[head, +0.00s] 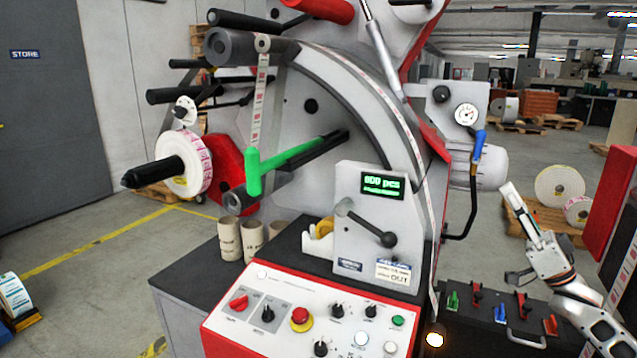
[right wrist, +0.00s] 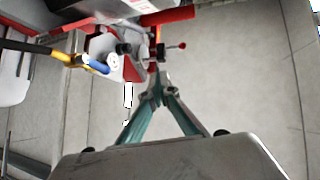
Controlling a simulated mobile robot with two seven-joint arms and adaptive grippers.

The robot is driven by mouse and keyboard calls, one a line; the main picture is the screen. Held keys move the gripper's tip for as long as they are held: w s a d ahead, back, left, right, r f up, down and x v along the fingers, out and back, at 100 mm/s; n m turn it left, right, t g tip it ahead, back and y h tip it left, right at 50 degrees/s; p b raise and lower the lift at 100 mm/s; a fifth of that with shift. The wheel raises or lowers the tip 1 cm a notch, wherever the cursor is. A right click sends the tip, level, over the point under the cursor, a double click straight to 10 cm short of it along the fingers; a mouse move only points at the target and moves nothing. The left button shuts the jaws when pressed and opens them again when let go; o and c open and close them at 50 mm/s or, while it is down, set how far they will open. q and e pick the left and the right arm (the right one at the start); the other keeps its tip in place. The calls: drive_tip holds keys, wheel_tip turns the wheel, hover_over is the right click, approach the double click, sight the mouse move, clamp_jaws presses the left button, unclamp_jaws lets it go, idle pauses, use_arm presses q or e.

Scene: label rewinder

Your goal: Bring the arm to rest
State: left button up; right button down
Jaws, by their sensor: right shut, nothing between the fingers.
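My right gripper (head: 511,196) is in the right of the head view, to the right of the label rewinder (head: 300,100) and above the dark tool case. Its arm comes in from the lower right corner. In the right wrist view the two teal fingers of the right gripper (right wrist: 158,90) meet at their tips, with nothing between them. The fingers appear apart from the machine. My left gripper is in neither view.
A blue hose fitting (head: 479,140) hangs at the machine's right side. The tool case (head: 480,335) carries several coloured clips. Label rolls (head: 558,187) lie on a pallet behind the arm. A red machine part (head: 612,205) stands at the right edge.

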drive_tip(key=w+a+f+m+t+h, duration=0.1)
drive_tip(key=w+a+f+m+h, duration=0.15)
drive_tip(key=a+f+h, duration=0.55)
drive_tip(key=s+a+f+g+h, duration=0.2)
drive_tip(key=s+a+f+h, duration=0.15)
drive_tip(key=f, duration=0.75)
drive_tip(key=s+a+f+g+h, duration=0.15)
drive_tip(key=s+f+h, duration=0.25)
drive_tip(key=f, duration=0.6)
drive_tip(key=s+d+f+n+g+h, duration=0.1)
drive_tip(key=s+d+f+g+h, duration=0.25)
drive_tip(key=s, duration=0.55)
drive_tip(key=s+d+f+n+g+h, duration=0.1)
drive_tip(key=s+d+f+g+h, duration=0.2)
drive_tip(key=s, duration=0.7)
drive_tip(key=s+d+f+n+g+h, duration=0.25)
drive_tip(key=s+f+g, duration=0.2)
drive_tip(key=s, duration=0.45)
drive_tip(key=w+a+f+m+t+y, duration=0.1)
drive_tip(key=a+f+m+t+y, duration=0.2)
drive_tip(key=a+f+y, duration=0.5)
drive_tip(key=shift+a+f+m+t, duration=0.4)
drive_tip(key=shift+a+f+t, duration=0.35)
drive_tip(key=shift+a+f, duration=2.8)
drive_tip(key=shift+a+r, duration=0.4)
drive_tip(key=shift+r, duration=0.1)
